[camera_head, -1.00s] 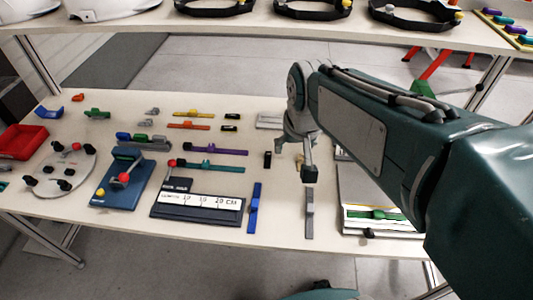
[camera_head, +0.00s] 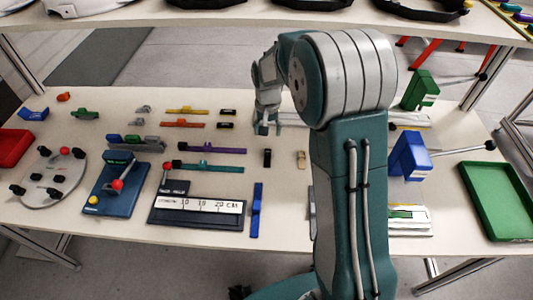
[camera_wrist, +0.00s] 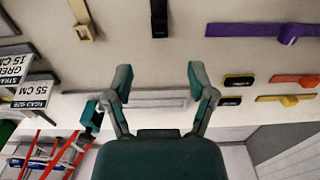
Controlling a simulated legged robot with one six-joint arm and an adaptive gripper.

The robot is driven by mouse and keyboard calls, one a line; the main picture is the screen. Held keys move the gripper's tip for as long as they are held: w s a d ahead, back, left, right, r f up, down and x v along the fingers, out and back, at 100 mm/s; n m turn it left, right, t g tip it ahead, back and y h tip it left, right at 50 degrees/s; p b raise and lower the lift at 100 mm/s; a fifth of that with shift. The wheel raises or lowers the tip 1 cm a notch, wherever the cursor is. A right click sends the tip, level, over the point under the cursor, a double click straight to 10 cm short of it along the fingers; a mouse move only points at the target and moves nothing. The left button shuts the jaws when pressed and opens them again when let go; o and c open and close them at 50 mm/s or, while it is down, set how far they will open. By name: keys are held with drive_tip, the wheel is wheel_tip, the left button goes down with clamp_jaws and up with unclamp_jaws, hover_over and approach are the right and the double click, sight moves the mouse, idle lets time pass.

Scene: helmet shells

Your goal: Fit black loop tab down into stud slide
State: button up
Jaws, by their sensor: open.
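My gripper (camera_head: 267,127) is open and empty above the back middle of the bench. In the wrist view its two fingers (camera_wrist: 160,78) stand wide apart, with a pale grey bar (camera_wrist: 152,99) behind the gap. A small black piece (camera_head: 267,158) lies on the bench just in front of my gripper; it shows at the top of the wrist view (camera_wrist: 158,16). Two small black pieces with pale centres (camera_head: 228,112) (camera_head: 226,126) lie to the left. Coloured strips with raised knobs lie left of them: yellow (camera_head: 186,111), orange (camera_head: 182,124), purple (camera_head: 215,150). I cannot tell which is the stud slide.
A tan piece (camera_head: 301,160) lies right of the black piece. A blue bar (camera_head: 257,210) and measuring board (camera_head: 198,207) lie nearer. A blue block (camera_head: 409,155) and green tray (camera_head: 497,200) are at the right. A shelf (camera_head: 235,20) spans the back above the bench.

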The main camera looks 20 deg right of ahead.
sight(267, 153)
drive_tip(key=f, duration=1)
drive_tip(key=shift+s, duration=0.2)
drive_tip(key=c, duration=0.9)
